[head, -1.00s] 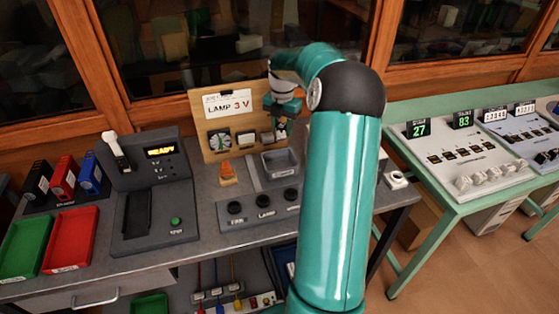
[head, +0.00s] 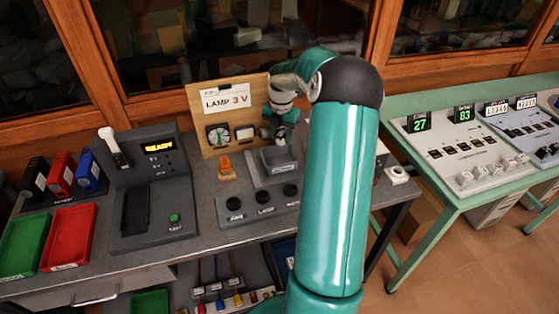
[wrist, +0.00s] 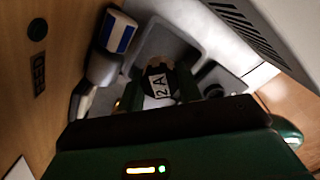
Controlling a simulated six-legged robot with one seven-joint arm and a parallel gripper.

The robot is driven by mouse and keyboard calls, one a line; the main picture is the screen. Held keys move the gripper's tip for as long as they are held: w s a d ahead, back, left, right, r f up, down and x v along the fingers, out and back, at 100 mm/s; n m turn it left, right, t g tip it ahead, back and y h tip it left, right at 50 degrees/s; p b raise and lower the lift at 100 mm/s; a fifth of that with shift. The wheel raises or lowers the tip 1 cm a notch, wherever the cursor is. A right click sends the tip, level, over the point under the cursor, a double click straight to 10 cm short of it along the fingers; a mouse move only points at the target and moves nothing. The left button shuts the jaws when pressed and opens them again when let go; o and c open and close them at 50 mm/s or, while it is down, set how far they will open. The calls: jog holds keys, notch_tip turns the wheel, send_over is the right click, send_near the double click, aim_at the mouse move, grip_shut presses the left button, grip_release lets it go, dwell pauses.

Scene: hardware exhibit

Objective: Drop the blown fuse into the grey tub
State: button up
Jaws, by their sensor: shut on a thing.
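The blown fuse looks to be the dark piece with a white "2A" label (wrist: 158,85) in the wrist view. My gripper (head: 280,132) is shut on it; the fingertips are mostly hidden in the head view. The grey tub (head: 282,168) stands on the bench in front of the wooden lamp board. In the head view my gripper is above and behind the tub, near the board. In the wrist view the tub (wrist: 168,42) lies beyond the fuse, and I cannot tell the height between them.
The lamp board (head: 225,100) with dials stands close behind my gripper. A grey-ended piece with a blue and white stripe (wrist: 118,35) is beside the tub in the wrist view. An orange object (head: 226,172) and a panel of black knobs (head: 265,210) are near the tub.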

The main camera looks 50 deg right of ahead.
jog(key=o, duration=1)
jog(key=shift+w, duration=0.1)
jog(key=shift+o, duration=0.2)
notch_tip(320, 180, up, 14)
jog(key=shift+f, duration=0.1)
